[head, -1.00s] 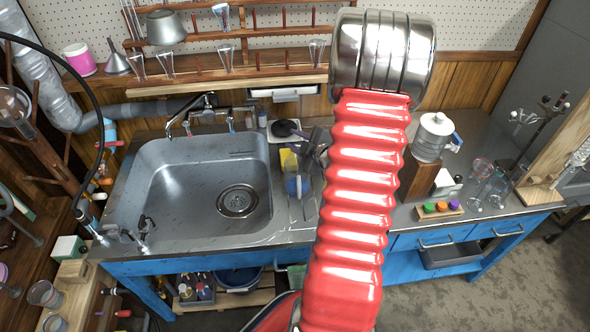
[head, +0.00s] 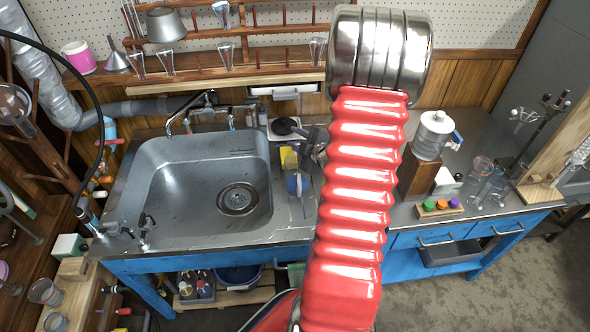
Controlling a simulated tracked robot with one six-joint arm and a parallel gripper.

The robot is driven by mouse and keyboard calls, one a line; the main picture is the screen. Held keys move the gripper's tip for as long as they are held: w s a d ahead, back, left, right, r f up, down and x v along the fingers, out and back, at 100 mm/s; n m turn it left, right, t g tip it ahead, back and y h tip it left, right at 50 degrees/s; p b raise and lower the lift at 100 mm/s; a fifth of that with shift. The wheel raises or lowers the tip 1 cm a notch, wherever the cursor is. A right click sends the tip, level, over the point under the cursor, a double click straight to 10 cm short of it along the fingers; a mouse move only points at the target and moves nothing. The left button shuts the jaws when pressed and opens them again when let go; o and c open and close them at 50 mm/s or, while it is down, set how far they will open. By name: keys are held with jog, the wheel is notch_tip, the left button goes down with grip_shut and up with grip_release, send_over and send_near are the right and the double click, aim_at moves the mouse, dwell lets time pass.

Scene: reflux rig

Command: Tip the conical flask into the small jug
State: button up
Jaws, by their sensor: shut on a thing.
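My red ribbed arm (head: 355,205) with its wide metal end (head: 380,55) stands upright in the middle of the head view and blocks what lies behind it. I cannot make out my gripper's fingers or anything between them. A dark grey shape (head: 314,142) shows just left of the arm, but I cannot tell what it is. I cannot pick out the conical flask. A clear vessel with a white top and a blue handle (head: 432,137) stands on a brown block right of the arm; I cannot tell whether it is the small jug.
A steel sink (head: 165,222) fills the left of the bench. Right of the arm stand a rack with coloured caps (head: 438,207), clear glassware (head: 482,166) and a wooden stand (head: 540,194). A shelf with funnels (head: 250,58) runs along the back wall. Some bench front is bare.

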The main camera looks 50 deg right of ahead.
jog(key=shift+f+n+h+p, duration=0.3)
jog(key=shift+f+n+h, duration=0.1)
jog(key=shift+f+n, duration=0.1)
dwell(0.3)
jog(key=shift+d+r+n+h+p, duration=0.15)
jog(key=shift+r+n+h+p, duration=0.25)
jog(key=shift+n, duration=0.2)
dwell(0.5)
jog(key=shift+d+f+n+h+p, duration=0.15)
jog(key=shift+f+n+h+p, duration=0.2)
jog(key=shift+f+n, duration=0.25)
dwell(0.5)
jog(key=shift+r+n+t+h+p, duration=0.15)
jog(key=shift+r+n+h+p, duration=0.2)
jog(key=shift+n, duration=0.3)
jog(key=shift+r+n+t+h+p, duration=0.15)
jog(key=shift+n+h+p, duration=0.15)
jog(key=shift+n+p, duration=0.3)
dwell(3.2)
jog(key=shift+f+n, duration=0.15)
jog(key=shift+n, duration=0.1)
